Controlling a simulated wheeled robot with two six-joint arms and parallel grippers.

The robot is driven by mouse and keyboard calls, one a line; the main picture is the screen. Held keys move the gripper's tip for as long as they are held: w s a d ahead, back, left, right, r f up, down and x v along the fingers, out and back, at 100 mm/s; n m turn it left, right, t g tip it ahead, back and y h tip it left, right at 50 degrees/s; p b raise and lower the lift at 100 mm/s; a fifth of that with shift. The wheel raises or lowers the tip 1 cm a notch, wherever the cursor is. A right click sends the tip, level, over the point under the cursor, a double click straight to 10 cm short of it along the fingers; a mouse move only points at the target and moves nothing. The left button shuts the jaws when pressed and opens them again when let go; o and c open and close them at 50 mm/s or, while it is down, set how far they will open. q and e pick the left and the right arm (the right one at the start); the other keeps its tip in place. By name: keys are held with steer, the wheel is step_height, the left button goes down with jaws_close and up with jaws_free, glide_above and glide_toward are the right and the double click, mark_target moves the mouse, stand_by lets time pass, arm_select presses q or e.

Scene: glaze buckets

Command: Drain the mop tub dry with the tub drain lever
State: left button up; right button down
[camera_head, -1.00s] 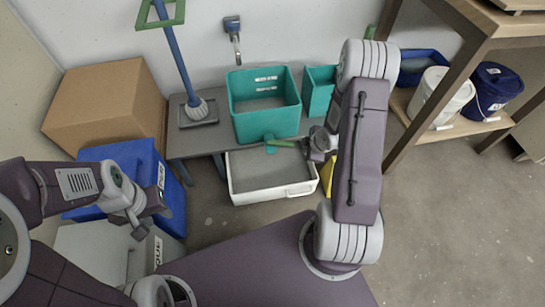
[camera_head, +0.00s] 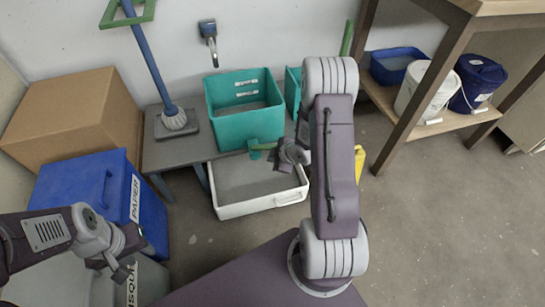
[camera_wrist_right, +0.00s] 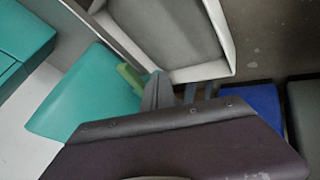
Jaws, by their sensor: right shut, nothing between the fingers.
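The teal mop tub (camera_head: 236,131) stands on a low grey bench in the head view, with grey liquid inside. It also shows in the right wrist view (camera_wrist_right: 92,98). The green tub drain lever (camera_head: 264,147) sticks out at the tub's lower front; it also shows in the wrist view (camera_wrist_right: 129,76). My right gripper (camera_head: 282,152) is shut and empty, close beside the lever's end; its fingers also show in the wrist view (camera_wrist_right: 166,90). I cannot tell whether they touch the lever. My left gripper (camera_head: 119,271) hangs at lower left, its jaws unclear.
A white tray (camera_head: 232,209) with a grey inside sits on the floor below the tub. A mop (camera_head: 172,120) stands left of it. A blue paper bin (camera_head: 85,195) and cardboard box (camera_head: 70,120) are left. A shelf with buckets (camera_head: 425,90) is right.

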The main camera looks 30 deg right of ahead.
mark_target(265, 147)
steer(key=shift+w+d+r, duration=0.1)
steer(key=shift+w+d, duration=0.25)
steer(key=shift+w, duration=0.2)
steer(key=shift+w+d, duration=0.3)
steer(key=shift+w, duration=0.25)
steer(key=w+d+p, duration=0.1)
steer(key=p, duration=0.2)
steer(key=shift+w+d+r, duration=0.1)
steer(key=shift+w+d, duration=0.2)
steer(key=shift+d, duration=0.05)
